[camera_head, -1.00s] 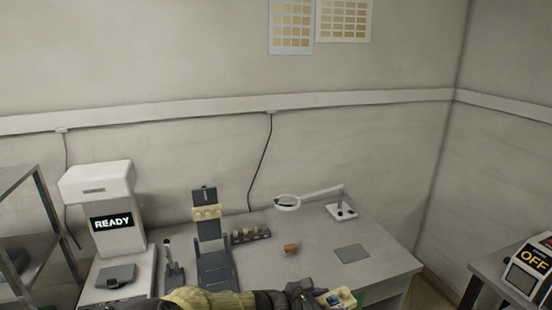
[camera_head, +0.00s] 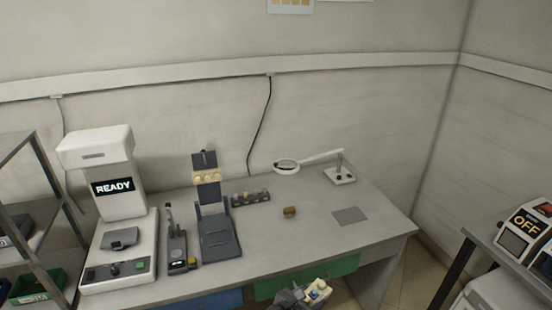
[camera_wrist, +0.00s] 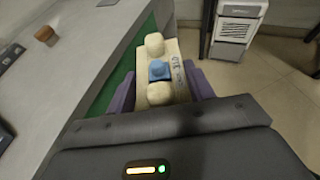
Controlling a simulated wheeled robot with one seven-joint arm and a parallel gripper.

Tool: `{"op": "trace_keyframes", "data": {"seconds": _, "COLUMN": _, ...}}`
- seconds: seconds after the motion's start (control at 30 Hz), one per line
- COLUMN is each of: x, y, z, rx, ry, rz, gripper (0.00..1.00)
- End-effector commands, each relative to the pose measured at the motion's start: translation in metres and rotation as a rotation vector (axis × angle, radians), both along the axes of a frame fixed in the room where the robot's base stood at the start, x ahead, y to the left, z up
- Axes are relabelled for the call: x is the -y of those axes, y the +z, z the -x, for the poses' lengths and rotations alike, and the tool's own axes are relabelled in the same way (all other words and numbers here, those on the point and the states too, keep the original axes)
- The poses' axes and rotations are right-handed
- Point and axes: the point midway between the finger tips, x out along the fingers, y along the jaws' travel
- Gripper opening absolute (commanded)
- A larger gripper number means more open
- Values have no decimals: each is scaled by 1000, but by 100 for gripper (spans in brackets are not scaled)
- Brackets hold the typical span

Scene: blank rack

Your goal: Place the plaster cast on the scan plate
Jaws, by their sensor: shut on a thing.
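The plaster cast (camera_wrist: 177,85) is a cream block with two rounded stumps, a blue tooth between them and handwriting on one side. My gripper (camera_wrist: 160,92) is shut on it, with purple fingers on both sides. In the head view the cast (camera_head: 319,289) is low in front of the bench's front edge, beside the green drawer. The scan plate (camera_head: 120,238) is a small dark grey plate on the white scanner (camera_head: 148,262), whose screen reads READY. The plate looks empty and is well to the left of my gripper.
The grey bench (camera_head: 270,232) carries a dark stand (camera_head: 218,237), a small tool holder (camera_head: 177,250), a rack of small pieces (camera_head: 250,199), a brown cylinder (camera_head: 289,212), a magnifier (camera_head: 287,167) and a flat grey pad (camera_head: 350,215). A metal shelf (camera_head: 38,220) stands left of the scanner.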

Motion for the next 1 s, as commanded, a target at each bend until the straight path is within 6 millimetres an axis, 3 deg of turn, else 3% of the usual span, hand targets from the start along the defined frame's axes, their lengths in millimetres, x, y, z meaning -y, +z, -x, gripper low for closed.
{"op": "trace_keyframes", "data": {"seconds": 0.3, "x": 8, "y": -43, "z": -3, "rx": -1, "ry": 164, "rz": 2, "gripper": 25}}
{"op": "trace_keyframes", "data": {"seconds": 0.5, "x": 16, "y": -60, "z": -7, "rx": 0, "ry": 292, "rz": -2, "gripper": 25}}
{"op": "trace_keyframes", "data": {"seconds": 1.0, "x": 41, "y": -67, "z": -6, "rx": 0, "ry": 567, "rz": -1, "gripper": 25}}
